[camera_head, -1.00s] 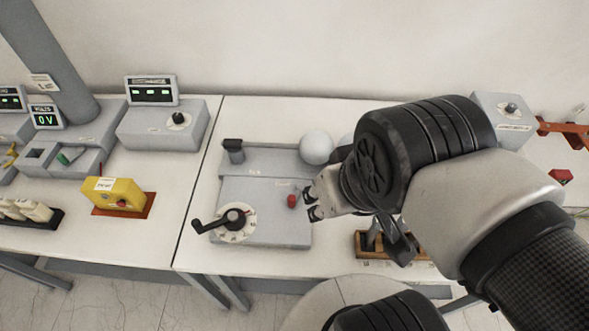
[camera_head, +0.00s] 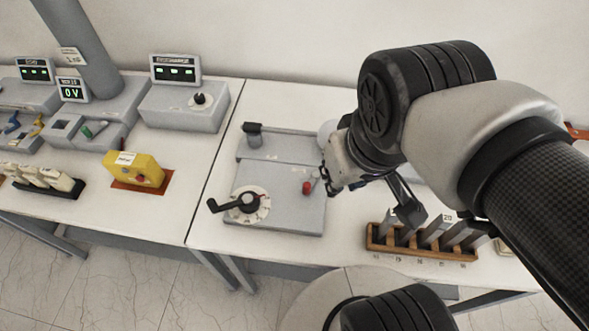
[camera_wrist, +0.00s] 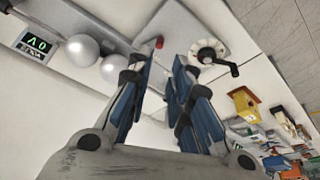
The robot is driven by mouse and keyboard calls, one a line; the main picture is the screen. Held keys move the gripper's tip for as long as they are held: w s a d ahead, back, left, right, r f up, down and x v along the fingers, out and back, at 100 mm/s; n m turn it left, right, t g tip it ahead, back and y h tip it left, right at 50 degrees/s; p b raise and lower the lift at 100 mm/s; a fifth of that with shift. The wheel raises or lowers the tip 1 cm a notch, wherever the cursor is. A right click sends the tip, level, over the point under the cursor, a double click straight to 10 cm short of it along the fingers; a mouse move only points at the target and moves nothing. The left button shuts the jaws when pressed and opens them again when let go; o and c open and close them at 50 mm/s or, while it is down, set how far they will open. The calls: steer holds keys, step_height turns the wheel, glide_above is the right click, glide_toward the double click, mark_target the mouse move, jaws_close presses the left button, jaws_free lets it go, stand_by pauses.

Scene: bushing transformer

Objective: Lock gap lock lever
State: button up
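The grey sphere-gap unit (camera_head: 272,205) stands on the white table. A small red-tipped lever (camera_head: 307,188), which looks like the gap lock lever, rises near its right side. In the wrist view the red tip (camera_wrist: 158,42) shows ahead of the fingers. A black crank (camera_head: 238,203) on a white dial (camera_head: 262,208) is to its left. My gripper (camera_head: 330,182) is just right of the red tip and looks apart from it. In the wrist view my gripper (camera_wrist: 160,78) has its blue-padded fingers spread, with nothing between them.
Two white spheres (camera_wrist: 82,50) lie beside the gripper, mostly hidden by my arm in the head view. A wooden rack (camera_head: 420,250) with upright plates is at the front right. A yellow box (camera_head: 135,168) is on the left table.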

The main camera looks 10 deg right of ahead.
steer(key=w+n, duration=0.1)
steer(key=w, duration=0.1)
steer(key=w+a+n+g, duration=0.1)
steer(key=w, duration=0.1)
steer(key=w+g, duration=0.1)
steer(key=w, duration=0.1)
steer(key=shift+w+a+n, duration=0.15)
steer(key=shift+a+n, duration=0.25)
jaws_close()
steer(key=w+a+f+n+g+h, duration=0.3)
steer(key=w+a+f+n, duration=0.5)
steer(key=w+f, duration=0.6)
steer(key=shift+w+a+f+g+h+p, duration=0.2)
steer(key=shift+a+f+g+h+p, duration=0.35)
steer(key=shift+a, duration=0.55)
steer(key=shift+f, duration=0.1)
